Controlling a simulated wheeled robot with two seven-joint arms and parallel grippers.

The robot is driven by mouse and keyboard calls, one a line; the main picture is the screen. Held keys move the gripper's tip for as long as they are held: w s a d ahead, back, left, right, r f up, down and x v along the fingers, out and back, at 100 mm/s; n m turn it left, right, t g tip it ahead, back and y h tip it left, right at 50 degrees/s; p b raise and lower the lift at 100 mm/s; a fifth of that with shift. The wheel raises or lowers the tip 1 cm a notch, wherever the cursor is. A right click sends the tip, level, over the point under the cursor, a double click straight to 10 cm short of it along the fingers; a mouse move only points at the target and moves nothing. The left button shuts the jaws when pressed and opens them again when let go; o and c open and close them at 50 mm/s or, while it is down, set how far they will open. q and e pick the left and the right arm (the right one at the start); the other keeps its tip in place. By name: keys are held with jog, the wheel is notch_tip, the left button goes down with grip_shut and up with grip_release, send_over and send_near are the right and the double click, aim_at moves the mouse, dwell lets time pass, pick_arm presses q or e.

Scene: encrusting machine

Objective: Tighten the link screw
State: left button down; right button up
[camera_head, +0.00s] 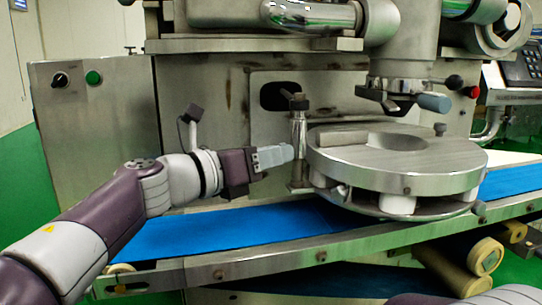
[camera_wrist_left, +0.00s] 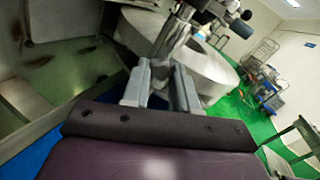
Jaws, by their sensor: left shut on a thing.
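The link screw (camera_head: 299,132) appears to be the upright shiny metal post with a dark cap, just left of the round metal drum (camera_head: 400,178). In the left wrist view the post (camera_wrist_left: 172,42) rises past my fingertips. My left gripper (camera_head: 286,154) reaches in from the left, level, with its grey fingers at the post's middle. In the left wrist view, my left gripper (camera_wrist_left: 160,78) is closed about the post, with a narrow gap between the fingers. The exact contact is hard to see. My right gripper is out of view.
A blue conveyor belt (camera_head: 225,230) with a metal side rail (camera_head: 250,262) runs below my left arm. A machine head with a grey-handled clamp (camera_head: 433,102) hangs above the drum. The steel housing (camera_head: 100,130) stands close behind the arm.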

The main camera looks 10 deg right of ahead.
pick_arm(q)
jog(key=c, duration=0.9)
grip_release()
jog(key=shift+o, duration=0.2)
jog(key=shift+a, duration=0.1)
jog(key=p+v, duration=0.2)
jog(key=v, duration=1)
jog(key=shift+a, duration=0.2)
jog(key=shift+s, duration=0.15)
